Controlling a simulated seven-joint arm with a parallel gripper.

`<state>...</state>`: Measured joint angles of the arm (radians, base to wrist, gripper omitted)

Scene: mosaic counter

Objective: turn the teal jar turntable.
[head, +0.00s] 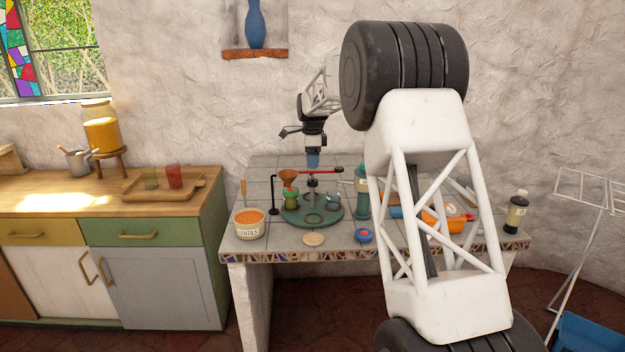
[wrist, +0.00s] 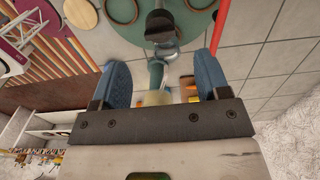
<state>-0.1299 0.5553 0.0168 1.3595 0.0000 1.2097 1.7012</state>
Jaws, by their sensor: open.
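The teal turntable (head: 336,214) is a round disc on the tiled counter, and part of it shows at the top of the wrist view (wrist: 138,32). It carries ring outlines, a small green pot (head: 290,197) under a copper funnel (head: 288,176), and a grey rounded item (head: 331,199). My gripper (head: 313,164) is above the back of the turntable, pointing down. Its two blue fingers are spread apart in the wrist view (wrist: 162,78). I see nothing clamped between them; small items show below and beyond. Whether a finger touches anything is unclear.
A red bar (head: 320,172) crosses above the turntable near my gripper. A teal bottle (head: 362,198) stands right. My arm hides part of the counter's right side.

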